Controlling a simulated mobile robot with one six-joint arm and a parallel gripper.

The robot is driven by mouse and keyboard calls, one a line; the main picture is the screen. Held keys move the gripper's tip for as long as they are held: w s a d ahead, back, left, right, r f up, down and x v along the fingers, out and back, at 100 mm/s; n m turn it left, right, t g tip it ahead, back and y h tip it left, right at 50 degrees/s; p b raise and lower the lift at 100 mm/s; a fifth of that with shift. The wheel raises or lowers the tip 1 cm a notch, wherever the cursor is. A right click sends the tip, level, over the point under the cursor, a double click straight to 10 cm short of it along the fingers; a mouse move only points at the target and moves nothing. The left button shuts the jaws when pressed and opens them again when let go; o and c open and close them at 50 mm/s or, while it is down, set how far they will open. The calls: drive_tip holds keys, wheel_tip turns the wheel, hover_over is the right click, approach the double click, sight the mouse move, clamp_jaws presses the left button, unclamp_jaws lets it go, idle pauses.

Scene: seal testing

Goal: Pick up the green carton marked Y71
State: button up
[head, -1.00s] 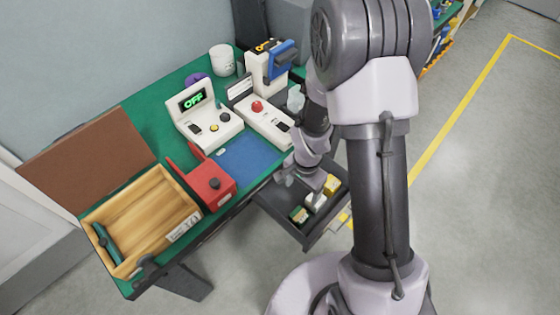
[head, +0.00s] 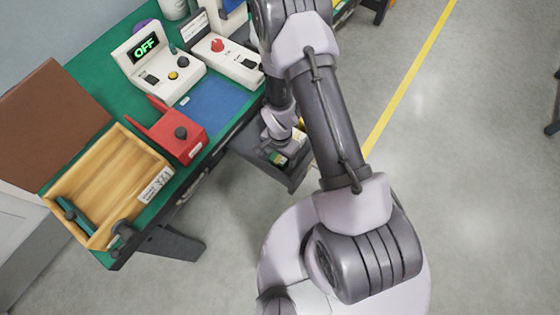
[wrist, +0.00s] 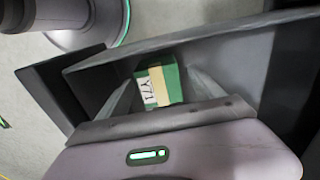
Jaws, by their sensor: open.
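The green carton (wrist: 158,86) with a white label reading Y71 lies in the open grey drawer (wrist: 240,58) in the wrist view. My gripper (wrist: 160,77) is open, with one finger on each side of the carton. A gap shows on the left; I cannot tell whether the right finger touches. In the head view, my gripper (head: 277,142) is down in the drawer (head: 287,180), and the carton (head: 279,159) shows only partly beside it.
The drawer walls stand close around my gripper. On the green bench are a wooden tray (head: 118,238) with a label, a red fixture (head: 185,135), a blue mat (head: 217,105) and a white device reading OFF (head: 160,65).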

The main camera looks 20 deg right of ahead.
drive_tip(key=shift+r, duration=0.15)
drive_tip(key=shift+c, duration=0.7)
clamp_jaws()
